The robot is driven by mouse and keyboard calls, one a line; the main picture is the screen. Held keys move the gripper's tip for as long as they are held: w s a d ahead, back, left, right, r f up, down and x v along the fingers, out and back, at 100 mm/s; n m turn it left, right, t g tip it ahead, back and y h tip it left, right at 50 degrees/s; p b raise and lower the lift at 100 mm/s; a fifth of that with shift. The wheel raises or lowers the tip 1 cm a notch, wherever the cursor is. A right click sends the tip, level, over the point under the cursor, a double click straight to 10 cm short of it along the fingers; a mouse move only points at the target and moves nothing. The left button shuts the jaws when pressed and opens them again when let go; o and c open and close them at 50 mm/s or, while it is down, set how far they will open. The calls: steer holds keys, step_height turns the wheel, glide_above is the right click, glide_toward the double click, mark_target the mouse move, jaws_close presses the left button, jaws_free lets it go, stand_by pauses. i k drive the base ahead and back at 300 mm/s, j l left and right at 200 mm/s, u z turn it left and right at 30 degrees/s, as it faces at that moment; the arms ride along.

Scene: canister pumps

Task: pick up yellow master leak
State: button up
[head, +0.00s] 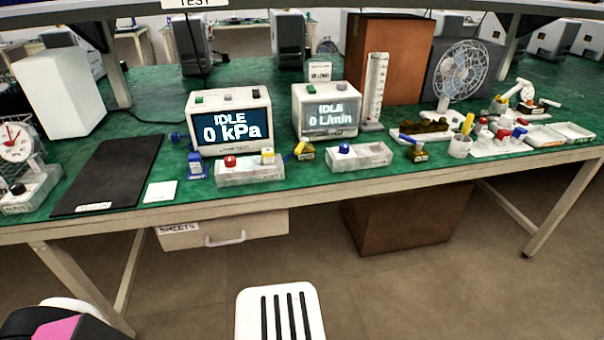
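A small fitting with a yellow top (267,155) sits at the right end of a pale block-shaped rack (249,175), in front of the kPa display unit. It looks like the yellow master leak, but its label is too small to read. A fitting with a red top (230,162) sits in the left part of the same rack. A blue fitting (196,166) stands on the green bench just left of the rack. My gripper is not in the head view.
The kPa unit (229,122) and L/min unit (325,110) stand behind. A small dark yellow bottle (306,151) stands between the first rack and a second rack (372,156). A black mat (108,175) and white card (160,192) lie left. The bench's front edge (300,192) is close.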

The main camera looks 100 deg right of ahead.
mark_target(267, 154)
steer(key=k+j+z, duration=0.1)
steer(key=z, duration=0.4)
steer(key=k+z, duration=0.1)
steer(key=z, duration=0.35)
steer(key=k+z, duration=0.1)
steer(key=z, duration=0.4)
steer(key=k+z, duration=0.15)
steer(key=z, duration=0.35)
steer(key=l+z, duration=0.15)
steer(key=z, duration=0.3)
steer(key=l+z, duration=0.2)
steer(key=z, duration=0.3)
steer(key=l+z, duration=0.2)
steer(key=z, duration=0.25)
steer(key=k+j+z, duration=0.25)
steer(key=j+z, duration=0.15)
steer(key=k+j+z, duration=0.65)
steer(key=z, duration=0.2)
steer(key=j, duration=0.1)
